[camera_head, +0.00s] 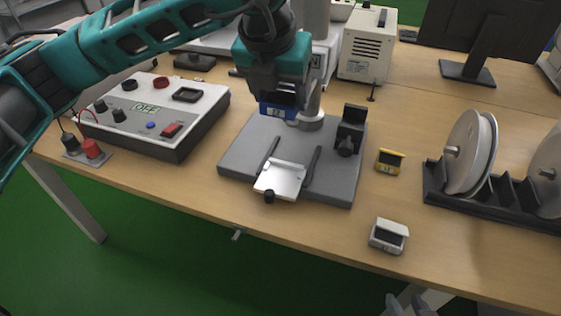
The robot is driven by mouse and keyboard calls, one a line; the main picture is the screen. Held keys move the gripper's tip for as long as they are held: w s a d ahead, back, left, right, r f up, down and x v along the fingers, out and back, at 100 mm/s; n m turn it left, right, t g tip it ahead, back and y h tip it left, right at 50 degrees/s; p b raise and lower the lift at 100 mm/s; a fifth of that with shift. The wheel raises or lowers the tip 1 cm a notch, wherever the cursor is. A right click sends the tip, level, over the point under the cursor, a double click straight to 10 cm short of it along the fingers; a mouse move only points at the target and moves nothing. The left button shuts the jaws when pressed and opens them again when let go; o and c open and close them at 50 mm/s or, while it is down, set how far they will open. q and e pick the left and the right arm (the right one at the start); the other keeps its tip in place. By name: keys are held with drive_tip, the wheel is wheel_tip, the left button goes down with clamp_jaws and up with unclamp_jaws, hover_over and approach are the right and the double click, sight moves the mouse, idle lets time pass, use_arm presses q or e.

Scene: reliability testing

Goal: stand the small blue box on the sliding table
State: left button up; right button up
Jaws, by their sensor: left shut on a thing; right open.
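The small blue box (272,111) hangs in my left gripper (281,101), above the back part of a grey base plate. The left gripper is shut on it and hides its upper part. The sliding table (283,177) is a small pale metal plate with a black knob at its front, set between two dark rails on the base plate. Its top is bare. The box is behind it in the picture, apart from it. My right gripper (421,301) shows only partly at the bottom edge, below the table's front edge; it is open.
A black clamp-like block (350,130) stands at the base plate's back right. A yellow box (390,161) and a white box (388,236) lie right of the plate. A control box reading OFF (152,110) is left; a reel rack (490,205) is right.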

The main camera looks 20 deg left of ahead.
use_arm(q)
wheel_tip(320, 180, down, 15)
drive_tip(key=shift+r+b, duration=0.2)
drive_tip(key=shift+b, duration=0.4)
drive_tip(key=shift+f+b, duration=0.6)
drive_tip(key=shift+b, duration=0.25)
drive_tip(key=o, duration=1)
drive_tip(key=shift+o, duration=0.2)
drive_tip(key=shift+r, duration=0.15)
